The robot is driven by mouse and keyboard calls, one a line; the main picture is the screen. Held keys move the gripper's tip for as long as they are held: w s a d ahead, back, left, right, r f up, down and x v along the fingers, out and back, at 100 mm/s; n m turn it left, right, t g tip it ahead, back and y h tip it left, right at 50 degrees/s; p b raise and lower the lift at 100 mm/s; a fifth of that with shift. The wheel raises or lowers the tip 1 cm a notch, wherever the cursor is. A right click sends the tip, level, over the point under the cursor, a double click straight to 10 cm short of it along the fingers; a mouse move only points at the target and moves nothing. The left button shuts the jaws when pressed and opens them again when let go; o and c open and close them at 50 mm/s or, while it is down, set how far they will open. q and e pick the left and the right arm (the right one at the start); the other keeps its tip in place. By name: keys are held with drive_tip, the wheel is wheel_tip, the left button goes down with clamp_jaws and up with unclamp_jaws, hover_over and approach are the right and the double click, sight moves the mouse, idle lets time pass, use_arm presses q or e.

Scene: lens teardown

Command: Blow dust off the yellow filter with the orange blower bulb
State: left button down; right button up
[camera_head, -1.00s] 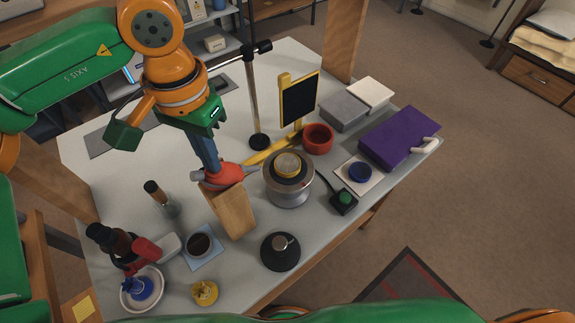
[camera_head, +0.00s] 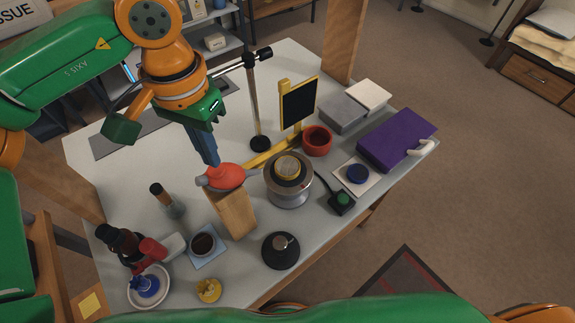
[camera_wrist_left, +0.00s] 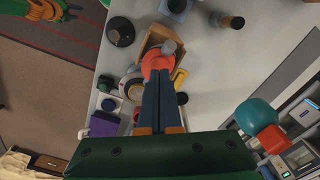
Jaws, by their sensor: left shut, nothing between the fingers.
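The orange blower bulb (camera_head: 227,176) lies on top of an upright wooden block (camera_head: 233,211), its grey ends sticking out at both sides. It also shows in the left wrist view (camera_wrist_left: 157,62). My left gripper (camera_head: 212,163) points down at the bulb from above, fingers shut with nothing between them. The tips are at or just above its top; I cannot tell whether they touch. In the left wrist view the fingers (camera_wrist_left: 161,76) overlap the bulb's near edge. A yellow disc (camera_head: 288,167), seemingly the filter, sits on a silver round stand (camera_head: 289,193) right of the bulb. Dust is too small to tell.
A yellow-framed black panel (camera_head: 299,104), red ring (camera_head: 317,140) and metal pole (camera_head: 253,105) stand behind. A green button box (camera_head: 342,201) and purple case (camera_head: 397,140) are at right. A dark round pot (camera_head: 281,250), cup and bottles are in front. Bare table lies behind the bottles.

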use_arm(q)
drive_tip(key=shift+f+b, duration=1.3)
drive_tip(key=shift+f, duration=0.25)
drive_tip(key=shift+r, duration=0.1)
drive_tip(key=shift+r+p, duration=1.35)
drive_tip(key=shift+r, duration=0.15)
wheel_tip(320, 180, up, 5)
drive_tip(key=p, duration=0.4)
